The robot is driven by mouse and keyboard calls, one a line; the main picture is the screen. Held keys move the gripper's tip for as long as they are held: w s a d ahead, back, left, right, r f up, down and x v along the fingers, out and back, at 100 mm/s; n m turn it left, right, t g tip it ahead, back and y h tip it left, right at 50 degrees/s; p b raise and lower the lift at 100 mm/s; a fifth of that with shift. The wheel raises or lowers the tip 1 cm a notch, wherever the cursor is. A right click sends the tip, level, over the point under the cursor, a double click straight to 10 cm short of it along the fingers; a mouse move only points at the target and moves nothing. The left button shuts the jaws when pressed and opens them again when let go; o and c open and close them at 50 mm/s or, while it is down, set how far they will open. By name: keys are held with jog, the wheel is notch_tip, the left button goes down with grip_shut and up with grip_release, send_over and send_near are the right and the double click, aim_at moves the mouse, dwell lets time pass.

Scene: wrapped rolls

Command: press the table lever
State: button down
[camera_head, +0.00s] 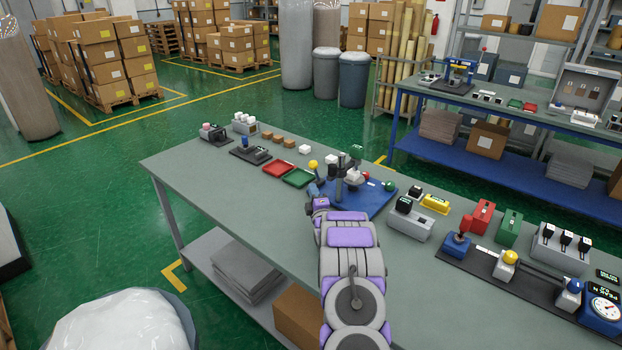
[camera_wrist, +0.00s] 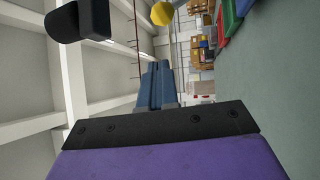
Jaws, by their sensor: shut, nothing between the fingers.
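A lever-like device with a dark post (camera_head: 339,190) stands on a blue base plate (camera_head: 375,208) on the grey-green table. A yellow ball knob (camera_head: 313,164) shows at its left. I cannot tell for sure which part is the lever. My gripper (camera_wrist: 160,85) is shut and empty, its blue fingers together in the wrist view. In the head view my purple and grey hand is at the plate's left front edge, its fingertips hard to make out. In the wrist view a yellow ball (camera_wrist: 162,13) and a black block (camera_wrist: 82,20) are beyond the fingers, apart from them.
Red (camera_head: 279,170) and green (camera_head: 299,178) trays lie left of the plate. The table's left front surface is clear.

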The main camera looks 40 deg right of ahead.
jog(key=a+n+g+h, duration=0.1)
jog(key=n+g+h, duration=0.1)
jog(key=n, duration=0.9)
jog(key=a+f+n+g+h, duration=0.1)
jog(key=a+n+g+h, duration=0.1)
jog(key=n, duration=0.9)
jog(key=a+f+n+g+h, duration=0.1)
jog(key=n+g+h, duration=0.1)
jog(key=n, duration=0.8)
jog(key=shift+w+a+f+n, duration=0.1)
jog(key=shift+w+a+n, duration=0.2)
jog(key=shift+n, duration=0.1)
jog(key=shift+a, duration=0.1)
